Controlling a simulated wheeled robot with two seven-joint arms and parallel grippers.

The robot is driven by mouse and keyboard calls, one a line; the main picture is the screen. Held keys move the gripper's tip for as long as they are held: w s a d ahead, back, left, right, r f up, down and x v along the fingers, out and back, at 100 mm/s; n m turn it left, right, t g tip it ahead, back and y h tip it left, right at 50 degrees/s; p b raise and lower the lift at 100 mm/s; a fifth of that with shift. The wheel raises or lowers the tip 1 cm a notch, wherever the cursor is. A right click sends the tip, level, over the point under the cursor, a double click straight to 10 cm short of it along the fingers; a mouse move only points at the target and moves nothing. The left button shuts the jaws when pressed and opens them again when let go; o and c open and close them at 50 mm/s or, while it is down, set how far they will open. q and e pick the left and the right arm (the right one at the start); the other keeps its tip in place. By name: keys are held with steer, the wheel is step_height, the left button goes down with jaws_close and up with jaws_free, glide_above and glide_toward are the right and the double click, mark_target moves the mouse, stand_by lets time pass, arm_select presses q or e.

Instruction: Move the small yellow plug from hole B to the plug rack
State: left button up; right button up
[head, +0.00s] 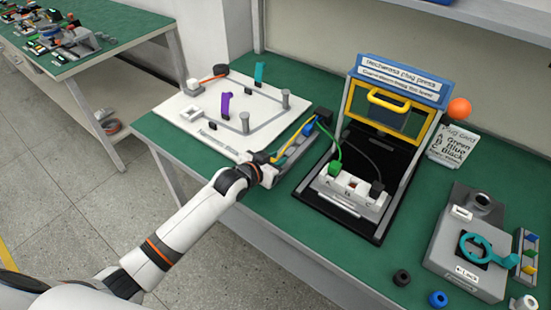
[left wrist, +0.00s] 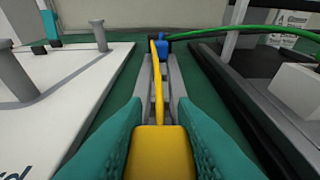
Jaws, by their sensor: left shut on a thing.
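My left gripper (head: 268,172) is over the near end of the grey plug rack (head: 290,157). In the left wrist view its teal fingers (left wrist: 160,125) are shut on the small yellow plug (left wrist: 160,152), with the yellow cable running forward along the rack (left wrist: 176,75). I cannot tell whether the plug touches the rack. A blue plug (head: 308,128) sits at the rack's far end and also shows in the left wrist view (left wrist: 165,38). On the white socket block (head: 345,200), a green plug (head: 335,167) is at the left and a black plug (head: 377,188) at the right; no plug shows in the middle.
A white board (head: 205,145) with pegs and purple and teal pieces lies left of the rack. The black stand with a yellow-handled panel (head: 388,108) rises at the right. A grey lock box (head: 465,250) and loose rings (head: 438,299) are farther right.

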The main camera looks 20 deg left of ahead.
arm_select(q)
steer(key=shift+f, duration=0.1)
steer(key=o, duration=1)
steer(key=shift+o, duration=0.2)
steer(key=shift+s, duration=0.1)
steer(key=v, duration=1.2)
